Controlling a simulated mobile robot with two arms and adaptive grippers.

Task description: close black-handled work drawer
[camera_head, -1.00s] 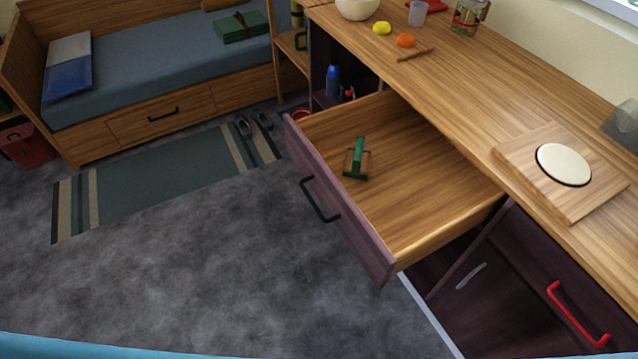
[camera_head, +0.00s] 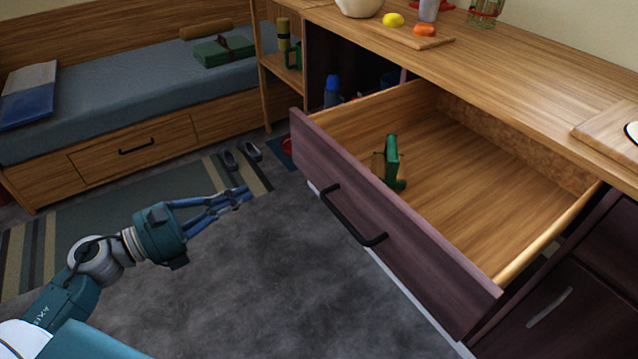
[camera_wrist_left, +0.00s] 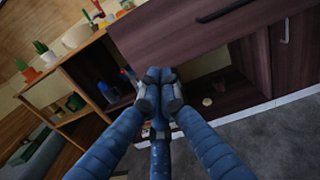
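The work drawer (camera_head: 395,225) with the black handle (camera_head: 350,218) is pulled out of the workbench, its purple-brown front facing the lower left. A green tool (camera_head: 391,160) lies inside it. My left gripper (camera_head: 248,194) is in front of the drawer, to the left of the handle and apart from it. Its blue fingers converge with the tips together and nothing between them. In the left wrist view the fingertips (camera_wrist_left: 157,88) overlap the view below the drawer front (camera_wrist_left: 180,32), and the black handle (camera_wrist_left: 222,11) shows at the top. My right gripper is not in view.
The wooden worktop (camera_head: 500,65) carries a bowl, fruit and jars. A second cabinet front with a grey handle (camera_head: 549,307) is at lower right. A bed (camera_head: 130,95) and a striped rug (camera_head: 120,210) are at left. The grey floor before the drawer is clear.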

